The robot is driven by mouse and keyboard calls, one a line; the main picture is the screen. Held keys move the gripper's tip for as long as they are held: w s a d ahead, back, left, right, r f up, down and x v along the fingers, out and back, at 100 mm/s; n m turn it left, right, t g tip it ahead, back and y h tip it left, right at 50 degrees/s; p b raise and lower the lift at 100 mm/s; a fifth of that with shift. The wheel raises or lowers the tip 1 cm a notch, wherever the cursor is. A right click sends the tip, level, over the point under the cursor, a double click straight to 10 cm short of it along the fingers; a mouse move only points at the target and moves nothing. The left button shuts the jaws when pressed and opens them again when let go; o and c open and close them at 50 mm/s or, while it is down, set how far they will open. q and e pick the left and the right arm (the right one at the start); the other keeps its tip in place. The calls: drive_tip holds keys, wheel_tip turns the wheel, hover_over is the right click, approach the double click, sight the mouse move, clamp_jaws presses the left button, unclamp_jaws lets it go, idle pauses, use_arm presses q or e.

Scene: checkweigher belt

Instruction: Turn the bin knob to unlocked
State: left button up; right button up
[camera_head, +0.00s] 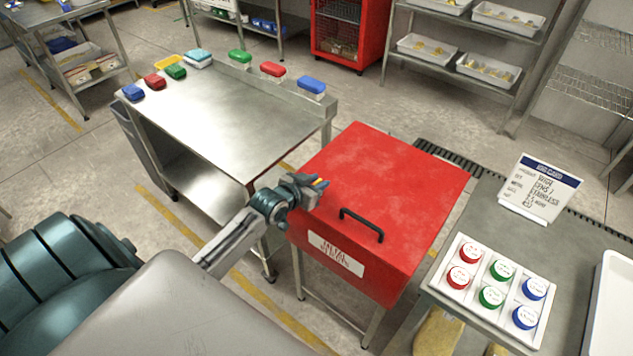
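The red bin (372,170) stands on legs in the middle of the camera_head view, with a black handle (362,224) on its lid and a white lettered label (336,254) on its front. My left gripper (319,184) is at the bin's left edge, pointing right over the lid's left side. Small blue and yellow-orange parts show at its tips. Whether the fingers are apart or closed is too small to tell. I cannot make out the bin knob; the gripper may hide it. My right gripper is not in view.
A steel table (225,125) with coloured containers along its edges is left of the bin. At right, a grey counter (480,215) holds a white tray (463,245) of red, green and blue-lidded pots and a sign (540,188). A red cabinet (347,35) and shelves stand behind.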

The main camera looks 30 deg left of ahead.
use_arm(q)
clamp_jaws()
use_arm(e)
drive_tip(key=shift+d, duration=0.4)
